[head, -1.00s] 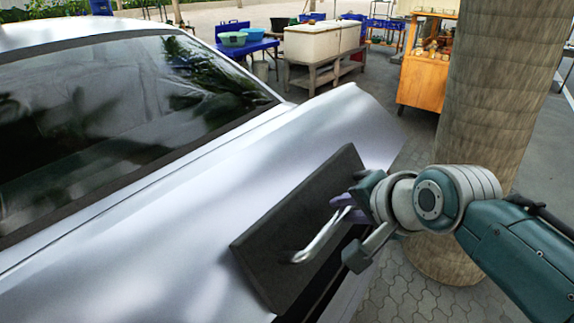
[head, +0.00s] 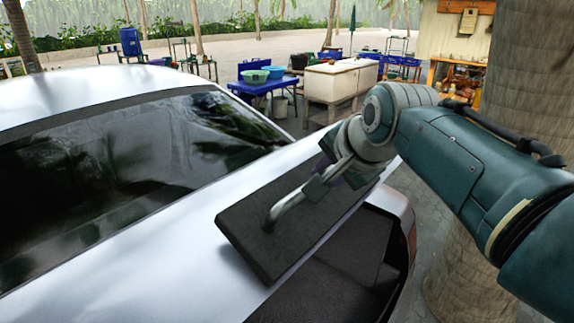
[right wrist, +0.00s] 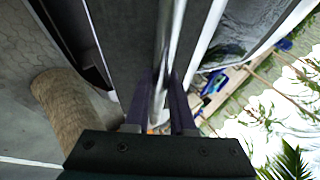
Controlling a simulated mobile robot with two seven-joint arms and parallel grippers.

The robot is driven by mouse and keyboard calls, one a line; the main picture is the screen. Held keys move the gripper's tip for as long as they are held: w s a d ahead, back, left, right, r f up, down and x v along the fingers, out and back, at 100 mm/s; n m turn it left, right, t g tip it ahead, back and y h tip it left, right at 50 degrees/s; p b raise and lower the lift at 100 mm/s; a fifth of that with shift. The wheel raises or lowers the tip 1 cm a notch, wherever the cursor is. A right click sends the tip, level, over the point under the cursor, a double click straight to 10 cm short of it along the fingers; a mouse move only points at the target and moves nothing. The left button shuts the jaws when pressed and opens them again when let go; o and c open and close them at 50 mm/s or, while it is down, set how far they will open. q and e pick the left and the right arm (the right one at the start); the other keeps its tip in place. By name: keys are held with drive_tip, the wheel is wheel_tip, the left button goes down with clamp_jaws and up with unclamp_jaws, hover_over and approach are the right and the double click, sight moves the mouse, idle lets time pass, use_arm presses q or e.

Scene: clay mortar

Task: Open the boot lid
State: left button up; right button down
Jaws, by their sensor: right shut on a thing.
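The boot lid is a dark flat panel (head: 262,247) at the rear of the silver car in the head view. It is raised, and part of the dark boot interior (head: 345,262) shows below and to the right of it. A curved metal handle (head: 287,206) is fixed to the lid. My right gripper (head: 325,183) is shut on this handle at its far end. In the right wrist view the handle (right wrist: 162,75) runs between the two purple fingers (right wrist: 158,108). My left gripper is not in view.
The car's rear window (head: 130,150) lies to the left of the lid. A thick tree trunk (head: 465,270) stands close behind my right arm. A blue table (head: 262,86) and a white chest (head: 342,82) stand further back on the paving.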

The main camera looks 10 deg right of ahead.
drive_tip(key=shift+w+r, duration=0.1)
drive_tip(key=shift+w, duration=0.05)
drive_tip(key=c, duration=0.8)
unclamp_jaws()
drive_tip(key=shift+o, duration=0.2)
drive_tip(key=shift+s+r, duration=0.45)
drive_tip(key=b+v, duration=0.1)
drive_tip(key=v, duration=0.7)
drive_tip(key=shift+s+r, duration=0.2)
drive_tip(key=shift+r, duration=0.1)
drive_tip(key=shift+c, duration=0.2)
